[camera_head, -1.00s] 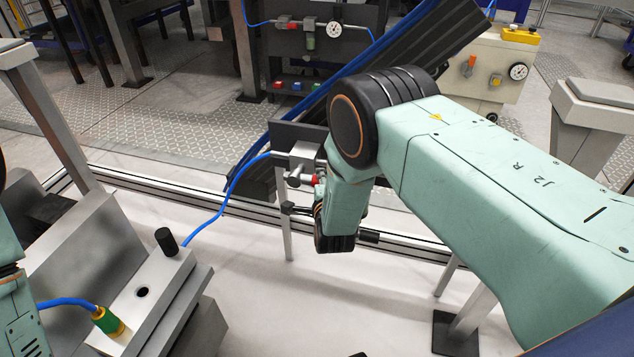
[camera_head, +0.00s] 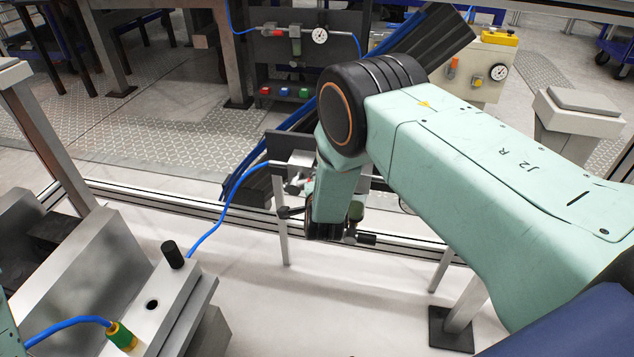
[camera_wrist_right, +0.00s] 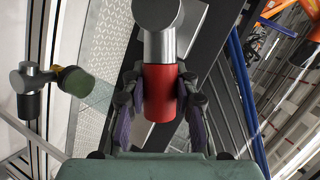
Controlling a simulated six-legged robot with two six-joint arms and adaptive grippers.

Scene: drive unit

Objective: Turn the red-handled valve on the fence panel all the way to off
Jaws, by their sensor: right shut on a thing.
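The valve (camera_head: 298,163) is a grey metal body on a small dark panel (camera_head: 283,143), with a blue hose entering its left side. Most of it is hidden behind my right wrist in the head view. Its red handle shows close up in the right wrist view (camera_wrist_right: 162,92) as a red cylinder on a silver stem. My right gripper (camera_wrist_right: 160,104) is shut on the red handle, with a purple-padded finger on each side. In the head view the fingers are mostly hidden by my wrist. My left gripper is out of view.
A dark-green bowl (camera_wrist_right: 75,82) on a metal fitting is beside the handle. A metal block with a black knob (camera_head: 172,255) and a green-yellow hose connector (camera_head: 121,336) stands at the lower left. Behind the rail, another panel carries a gauge (camera_head: 320,35).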

